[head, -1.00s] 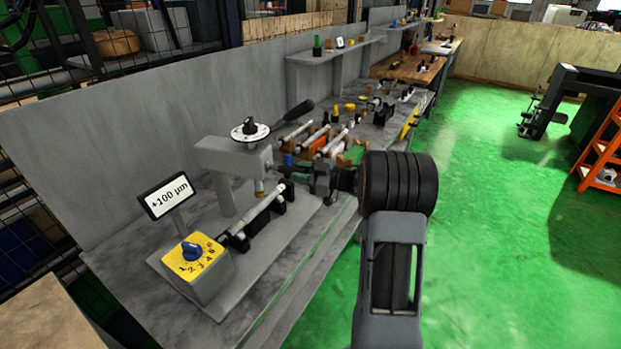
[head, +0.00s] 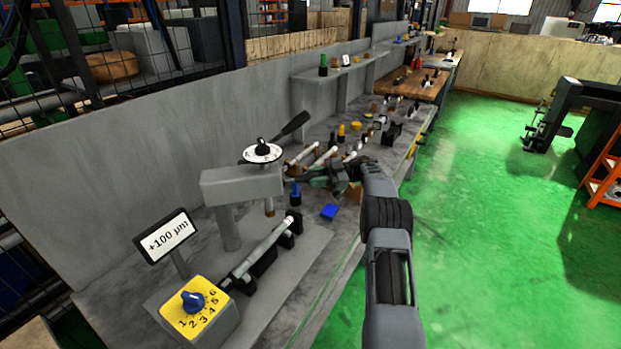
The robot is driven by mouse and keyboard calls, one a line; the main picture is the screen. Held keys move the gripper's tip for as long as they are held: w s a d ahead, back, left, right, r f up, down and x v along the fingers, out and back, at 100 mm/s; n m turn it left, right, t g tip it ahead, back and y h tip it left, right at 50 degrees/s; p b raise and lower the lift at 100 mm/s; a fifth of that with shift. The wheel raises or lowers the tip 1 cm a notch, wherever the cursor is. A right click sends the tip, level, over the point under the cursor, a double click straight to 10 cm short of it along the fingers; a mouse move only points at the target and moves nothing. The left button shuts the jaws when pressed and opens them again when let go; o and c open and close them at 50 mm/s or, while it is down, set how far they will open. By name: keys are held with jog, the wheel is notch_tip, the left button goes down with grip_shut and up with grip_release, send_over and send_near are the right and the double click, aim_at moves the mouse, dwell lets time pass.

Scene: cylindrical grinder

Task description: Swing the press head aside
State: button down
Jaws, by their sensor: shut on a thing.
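The press head (head: 243,184) is a grey block arm on an upright grey column. A white dial (head: 262,152) with a black knob is on top, and a black lever (head: 290,128) slants up to the right. A short brass-coloured tip (head: 269,208) hangs below its right end, above a pale shaft (head: 262,245) lying in black supports. My gripper (head: 291,176) reaches in from the right and is shut at the head's right end. The grip is small and partly hidden in the head view.
A sign reading +100 µm (head: 168,236) and a yellow box with a blue numbered knob (head: 193,300) stand at the front left. Several rods and fixtures sit behind.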

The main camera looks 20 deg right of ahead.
jog(key=shift+w+a, duration=0.1)
jog(key=shift+w, duration=0.1)
dwell(0.3)
jog(key=c, duration=0.9)
grip_release()
jog(key=shift+d, duration=0.2)
